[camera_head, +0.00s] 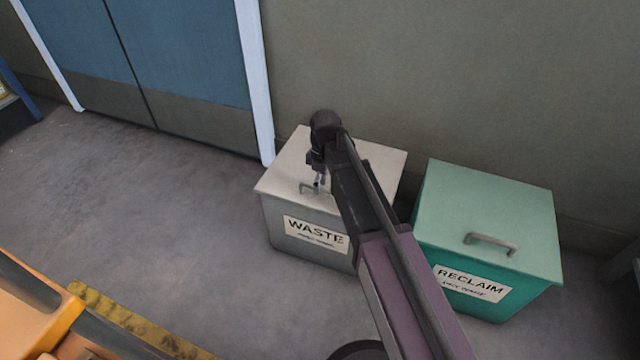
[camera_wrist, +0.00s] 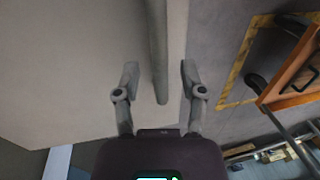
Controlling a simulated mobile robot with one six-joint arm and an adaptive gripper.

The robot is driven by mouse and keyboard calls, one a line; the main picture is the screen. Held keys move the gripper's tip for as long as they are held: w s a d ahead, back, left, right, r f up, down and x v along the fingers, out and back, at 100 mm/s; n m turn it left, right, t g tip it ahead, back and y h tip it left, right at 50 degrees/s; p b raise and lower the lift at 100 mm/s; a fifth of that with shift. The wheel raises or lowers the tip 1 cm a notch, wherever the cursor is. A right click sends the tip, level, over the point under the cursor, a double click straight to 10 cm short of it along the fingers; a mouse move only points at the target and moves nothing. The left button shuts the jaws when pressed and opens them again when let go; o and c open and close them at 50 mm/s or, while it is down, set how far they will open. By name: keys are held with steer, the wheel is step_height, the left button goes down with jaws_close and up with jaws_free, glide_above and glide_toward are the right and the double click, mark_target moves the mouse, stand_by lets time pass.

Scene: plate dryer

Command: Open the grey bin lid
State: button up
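The grey bin (camera_head: 290,235) stands on the floor against the wall, with a "WASTE" label on its front. Its lid (camera_head: 285,165) lies flat and shut on top. The lid's handle (camera_head: 305,188) is near the front edge, partly hidden by my gripper (camera_head: 319,182), which points down at it. In the wrist view my gripper (camera_wrist: 159,75) is open. The handle bar (camera_wrist: 158,50) runs between the two fingers, with a gap on each side. The pale lid (camera_wrist: 80,60) fills the left of that view. How far down the fingers reach around the handle is hard to tell.
A green bin (camera_head: 490,215) labelled "RECLAIM" stands close on the right, its lid shut. A blue double door (camera_head: 180,50) is at the back left. Open grey floor (camera_head: 130,200) lies left of the bins. My arm crosses above the gap between the bins.

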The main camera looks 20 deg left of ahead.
jaws_close()
steer(key=shift+r, duration=0.1)
